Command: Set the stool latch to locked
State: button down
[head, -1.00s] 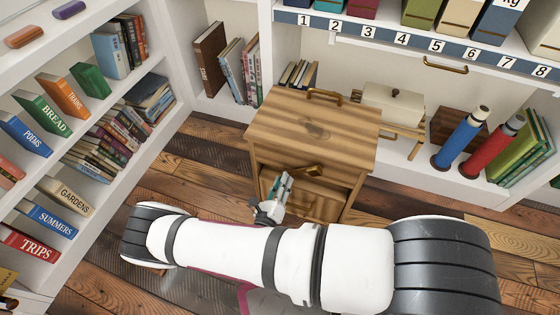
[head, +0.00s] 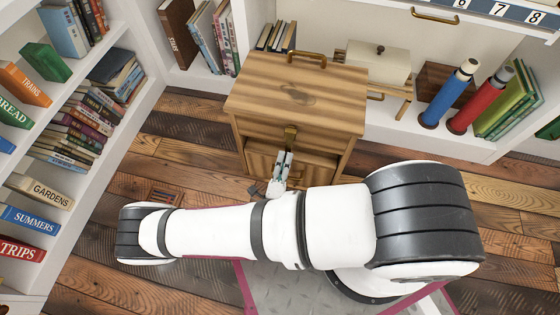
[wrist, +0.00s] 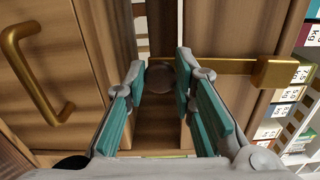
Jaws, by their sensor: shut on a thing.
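The wooden stool (head: 296,95) is a cabinet-like block with a brass handle on top and a drawer front below.
A brass drawer handle (wrist: 38,75) is left of my fingers in the wrist view. A bookshelf (head: 60,170) stands left. A cream box (head: 378,62), a blue cylinder (head: 448,95) and a red cylinder (head: 480,100) stand behind and right. Plank floor (head: 190,130) is clear left of the stool.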

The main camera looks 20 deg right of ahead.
jog(key=shift+s+d+n, duration=0.2)
jog(key=shift+n, duration=0.1)
dwell(0.4)
jog(key=c, duration=1.3)
grip_release()
jog(key=shift+c, duration=0.2)
jog(key=shift+s, duration=0.1)
jog(key=v, duration=1.2)
